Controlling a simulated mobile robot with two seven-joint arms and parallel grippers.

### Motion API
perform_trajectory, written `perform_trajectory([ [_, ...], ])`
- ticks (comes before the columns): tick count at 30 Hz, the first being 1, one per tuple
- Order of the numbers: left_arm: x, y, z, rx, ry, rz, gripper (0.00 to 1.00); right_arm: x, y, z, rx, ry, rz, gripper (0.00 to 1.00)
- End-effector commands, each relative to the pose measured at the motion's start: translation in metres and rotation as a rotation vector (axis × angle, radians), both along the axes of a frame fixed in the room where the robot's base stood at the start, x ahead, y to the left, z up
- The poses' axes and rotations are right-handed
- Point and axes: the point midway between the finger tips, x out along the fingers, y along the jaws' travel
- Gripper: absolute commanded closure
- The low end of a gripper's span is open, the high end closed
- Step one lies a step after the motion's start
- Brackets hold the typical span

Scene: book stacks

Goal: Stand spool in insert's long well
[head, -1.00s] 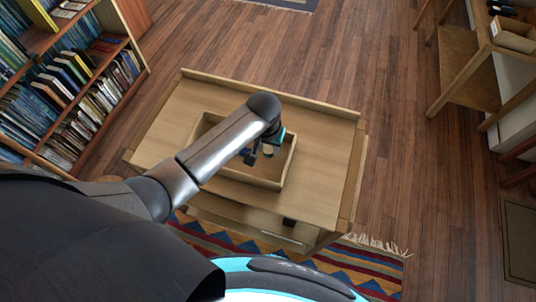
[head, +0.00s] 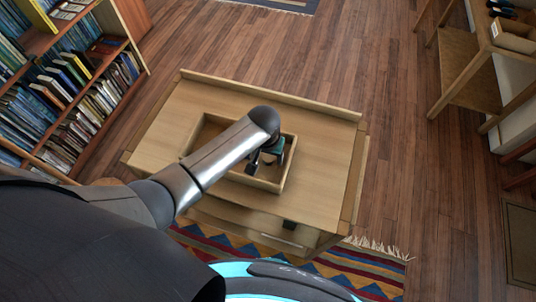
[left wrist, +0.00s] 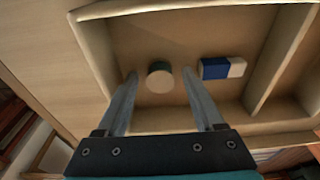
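A round-topped spool (left wrist: 160,78) with a pale top shows in the left wrist view, on the floor of a compartment of the wooden insert (left wrist: 158,121). My left gripper (left wrist: 159,74) is open, one finger on each side of the spool, with gaps between. I cannot tell how far above it the fingertips are. In the head view my left gripper (head: 262,164) points down inside the insert (head: 236,179), and the arm hides part of the insert. The spool cannot be made out there. My right gripper is out of view.
A blue and white block (left wrist: 222,68) lies right of the spool in the same compartment. A divider (left wrist: 272,58) stands further right. The insert sits on a wooden table (head: 320,165) with a raised back edge; its right side is clear. A bookshelf (head: 115,35) stands left.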

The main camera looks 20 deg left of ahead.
Motion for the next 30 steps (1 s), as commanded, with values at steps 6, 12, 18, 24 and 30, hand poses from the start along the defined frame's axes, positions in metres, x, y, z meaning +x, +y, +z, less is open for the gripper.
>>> perform_trajectory([
  [6,0.0,0.0,0.001,0.0,0.0,0.0,0.31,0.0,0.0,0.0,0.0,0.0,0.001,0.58],
  [12,-0.002,0.0,0.018,-0.001,-0.001,0.0,0.31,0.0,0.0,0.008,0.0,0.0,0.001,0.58],
  [18,-0.007,0.0,0.057,-0.001,-0.003,0.0,0.31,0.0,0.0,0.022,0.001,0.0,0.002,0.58],
  [24,-0.013,0.0,0.094,-0.001,-0.003,-0.001,0.31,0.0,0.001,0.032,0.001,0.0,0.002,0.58],
  [30,-0.016,0.0,0.116,0.0,-0.001,0.001,0.31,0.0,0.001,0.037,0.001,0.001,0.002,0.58],
])
